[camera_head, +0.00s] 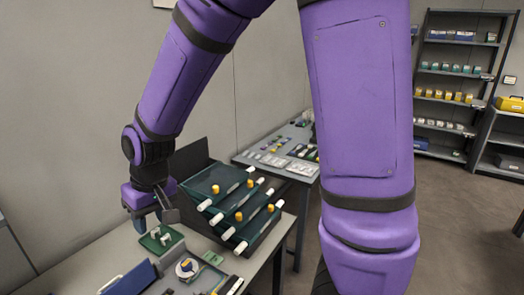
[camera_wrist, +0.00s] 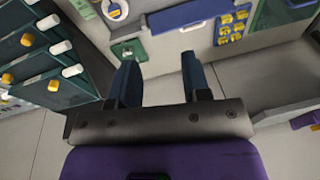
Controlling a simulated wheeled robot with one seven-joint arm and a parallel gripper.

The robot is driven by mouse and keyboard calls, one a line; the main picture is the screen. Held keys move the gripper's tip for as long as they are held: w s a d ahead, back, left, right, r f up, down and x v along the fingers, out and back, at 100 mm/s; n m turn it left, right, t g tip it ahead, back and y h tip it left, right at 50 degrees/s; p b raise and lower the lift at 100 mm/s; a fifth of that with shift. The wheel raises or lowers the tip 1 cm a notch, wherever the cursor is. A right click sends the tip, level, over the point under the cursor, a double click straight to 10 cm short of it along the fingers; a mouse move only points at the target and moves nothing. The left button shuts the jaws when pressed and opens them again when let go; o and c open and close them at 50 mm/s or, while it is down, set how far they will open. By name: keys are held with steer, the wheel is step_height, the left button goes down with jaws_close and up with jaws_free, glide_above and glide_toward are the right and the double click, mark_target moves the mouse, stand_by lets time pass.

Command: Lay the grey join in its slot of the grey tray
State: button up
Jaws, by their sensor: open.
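My gripper (camera_head: 155,222) is at the left of the head view, over the near end of the bench. In the wrist view my gripper (camera_wrist: 160,78) has its two dark blue fingers wide apart, with nothing between them. A small green fixture with pale parts (camera_head: 162,240) lies just below it; a green plate (camera_wrist: 128,50) shows beyond the left finger in the wrist view. A rack of stacked dark green trays (camera_head: 238,205), with yellow knobs and white ends, stands to the right of the gripper. I cannot single out the grey join or a grey tray with its slot.
A white round item (camera_head: 187,268) and a blue case (camera_head: 130,281) lie on the near bench. In the wrist view, yellow parts sit in a blue holder (camera_wrist: 222,38). A second table (camera_head: 290,150) with small items stands behind the rack. Shelves (camera_head: 455,85) are far right.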

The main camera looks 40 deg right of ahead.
steer(key=s+d+r+m+t+h, duration=0.1)
steer(key=s+d+r+m+t, duration=0.1)
steer(key=s+d+r, duration=1.3)
steer(key=s+r+t, duration=0.1)
steer(key=s+r, duration=0.1)
steer(key=s, duration=0.1)
steer(key=shift+d+t+h, duration=0.2)
steer(key=shift+t+h, duration=0.1)
stand_by(1.0)
